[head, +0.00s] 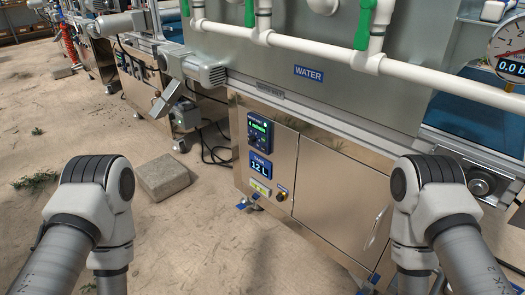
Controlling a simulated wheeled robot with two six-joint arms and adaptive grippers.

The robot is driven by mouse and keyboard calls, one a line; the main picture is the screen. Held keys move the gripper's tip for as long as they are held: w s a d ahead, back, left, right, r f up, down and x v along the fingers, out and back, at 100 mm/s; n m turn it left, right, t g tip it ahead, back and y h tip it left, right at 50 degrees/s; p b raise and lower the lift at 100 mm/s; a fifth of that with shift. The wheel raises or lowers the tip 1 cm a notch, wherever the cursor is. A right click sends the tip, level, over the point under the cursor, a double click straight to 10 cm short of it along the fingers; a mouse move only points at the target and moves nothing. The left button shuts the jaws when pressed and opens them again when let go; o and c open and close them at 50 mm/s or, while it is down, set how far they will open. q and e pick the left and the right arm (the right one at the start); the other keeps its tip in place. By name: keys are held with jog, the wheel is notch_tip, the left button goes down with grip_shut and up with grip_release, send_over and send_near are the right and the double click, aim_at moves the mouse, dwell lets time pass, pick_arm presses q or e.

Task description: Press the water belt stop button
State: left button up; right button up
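The water station is a steel cabinet (330,210) below a large grey tank marked with a blue WATER sign (309,73). On its left front is a dark control panel (258,132) with a green lit display; its small buttons are too small to tell apart. Below it are a blue 12 L display (260,165), a yellow-green label (260,187) and a small dark knob or button with a yellow surround (281,195). I cannot tell which control is the belt stop button. My two arms show at the lower left and lower right, apart from the cabinet. Both grippers are out of view.
A grey stone block (163,177) lies on the sandy floor left of the cabinet. White pipes (330,47) with green valve handles run above. Floor in front of the cabinet's left side is clear.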

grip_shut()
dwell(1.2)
